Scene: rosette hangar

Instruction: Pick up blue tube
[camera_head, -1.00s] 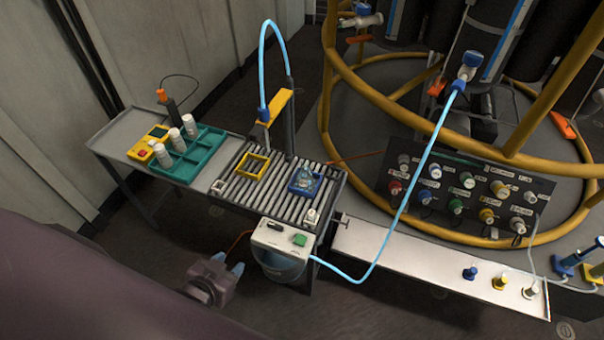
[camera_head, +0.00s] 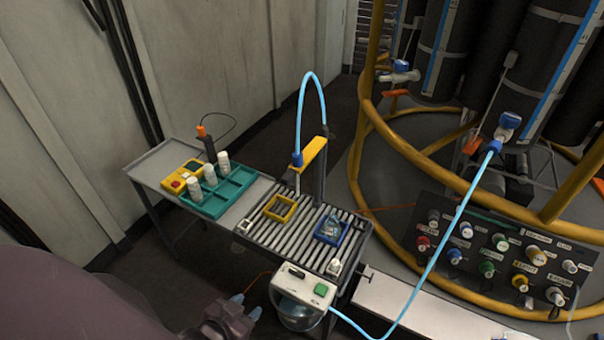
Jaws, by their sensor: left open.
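A light blue tube (camera_head: 456,225) runs from a blue-and-white valve fitting (camera_head: 505,127) on the dark cylinder down to the white control box (camera_head: 304,287). Another light blue tube stretch (camera_head: 312,76) arches over the slatted table and ends in a blue nozzle (camera_head: 297,160) at the yellow bracket. My left gripper (camera_head: 246,306) is low at the bottom of the view, left of the control box, open and apart from both tube stretches. Its two fingertips are bluish. My right gripper is not in view.
The slatted table (camera_head: 268,229) holds a yellow square frame (camera_head: 281,208) and a blue tray (camera_head: 330,242). A teal rack (camera_head: 232,191) with white bottles stands left. A yellow ring frame (camera_head: 400,133) and connector panel (camera_head: 470,250) lie right.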

